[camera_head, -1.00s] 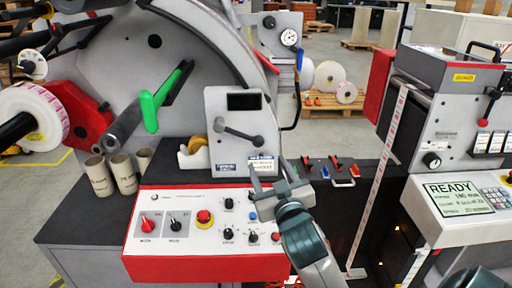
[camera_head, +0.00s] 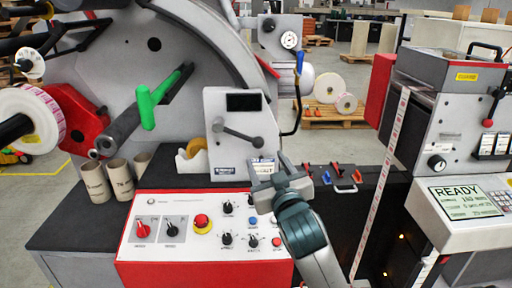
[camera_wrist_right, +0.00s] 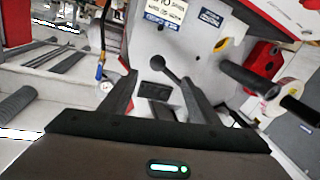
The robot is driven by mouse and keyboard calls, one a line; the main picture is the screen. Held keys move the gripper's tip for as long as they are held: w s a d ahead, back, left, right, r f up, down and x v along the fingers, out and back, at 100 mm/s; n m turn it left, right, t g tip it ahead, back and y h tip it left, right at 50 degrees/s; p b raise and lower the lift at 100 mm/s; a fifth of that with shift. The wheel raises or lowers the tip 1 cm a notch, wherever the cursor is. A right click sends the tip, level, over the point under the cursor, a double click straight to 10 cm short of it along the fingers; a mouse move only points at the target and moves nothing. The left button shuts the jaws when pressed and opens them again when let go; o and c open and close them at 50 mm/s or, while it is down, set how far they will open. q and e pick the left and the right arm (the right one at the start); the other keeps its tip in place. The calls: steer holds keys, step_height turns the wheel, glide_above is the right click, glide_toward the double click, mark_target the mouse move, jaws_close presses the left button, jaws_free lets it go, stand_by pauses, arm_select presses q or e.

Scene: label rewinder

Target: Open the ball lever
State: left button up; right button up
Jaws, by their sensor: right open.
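The ball lever (camera_head: 237,133) is a dark bar with rounded ends on the grey upright panel, below its black display. It slopes down to the right in the head view. It also shows in the right wrist view (camera_wrist_right: 172,73), where the picture is upside down. My right gripper (camera_head: 270,168) is open and empty, below and to the right of the lever and in front of the panel's lower edge. In the wrist view its fingers stand apart on both sides of the lever's line, and one lever end is hard to make out near a finger. My left gripper is not in view.
A red-framed control panel (camera_head: 140,262) with knobs lies below. A green handle (camera_head: 146,107), a tape dispenser (camera_head: 190,165) and cardboard cores (camera_head: 120,178) are to the left. Small red and blue levers (camera_head: 345,175) and a READY screen (camera_head: 465,200) are to the right.

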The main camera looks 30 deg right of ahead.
mark_target(258, 145)
steer(key=x, duration=1)
steer(key=shift+w+d+p, duration=0.1)
steer(key=shift+p, duration=0.3)
steer(key=shift+w+d, duration=0.25)
steer(key=shift+w, duration=0.6)
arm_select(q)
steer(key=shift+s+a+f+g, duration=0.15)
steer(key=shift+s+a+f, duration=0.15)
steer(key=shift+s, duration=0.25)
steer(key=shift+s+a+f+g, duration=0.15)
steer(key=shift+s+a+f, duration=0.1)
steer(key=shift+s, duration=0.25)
arm_select(e)
steer(key=shift+c, duration=0.7)
